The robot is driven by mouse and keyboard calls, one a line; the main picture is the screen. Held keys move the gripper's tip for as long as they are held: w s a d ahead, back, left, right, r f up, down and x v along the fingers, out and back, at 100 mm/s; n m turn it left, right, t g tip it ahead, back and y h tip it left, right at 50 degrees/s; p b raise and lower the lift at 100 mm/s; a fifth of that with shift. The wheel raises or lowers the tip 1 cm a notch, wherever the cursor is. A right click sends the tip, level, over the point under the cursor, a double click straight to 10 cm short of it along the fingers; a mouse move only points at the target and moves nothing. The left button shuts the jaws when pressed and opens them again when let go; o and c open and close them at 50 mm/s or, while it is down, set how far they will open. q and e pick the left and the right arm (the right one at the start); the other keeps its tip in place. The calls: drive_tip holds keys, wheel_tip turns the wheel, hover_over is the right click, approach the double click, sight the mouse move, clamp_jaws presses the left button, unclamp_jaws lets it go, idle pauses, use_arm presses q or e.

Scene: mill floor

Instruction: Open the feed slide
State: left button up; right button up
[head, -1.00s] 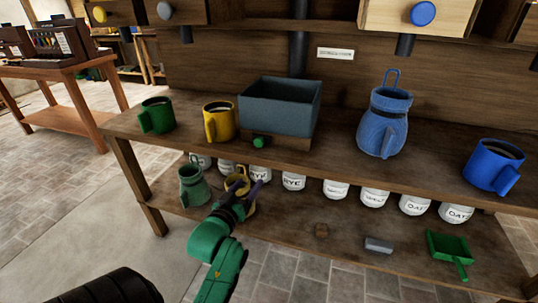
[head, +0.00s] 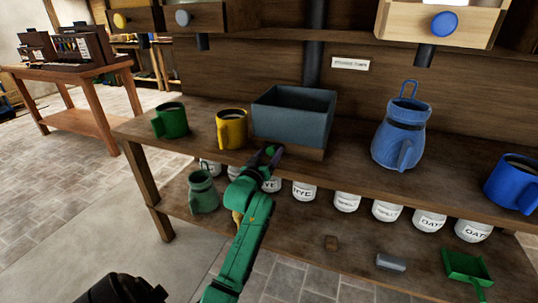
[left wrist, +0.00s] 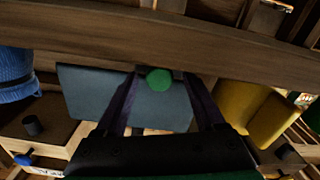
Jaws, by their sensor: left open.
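The feed slide shows as a round green knob (left wrist: 159,79) at the foot of the grey hopper (head: 291,117), in its wooden base (head: 309,153). My left gripper (head: 271,153) is open, its dark fingers reaching up to the knob at the hopper's front. In the left wrist view the knob lies between the two spread fingers (left wrist: 164,88), with no clear contact. In the head view the gripper mostly hides the knob. How far the slide is pulled out cannot be told.
A yellow mug (head: 231,128) stands close left of the hopper, a green mug (head: 171,120) beyond it. A blue jug (head: 400,137) stands to the right, a blue mug (head: 512,183) farther right. Labelled jars and a green jug (head: 203,193) are on the lower shelf.

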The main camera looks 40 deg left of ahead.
use_arm(q)
clamp_jaws()
idle(1.4)
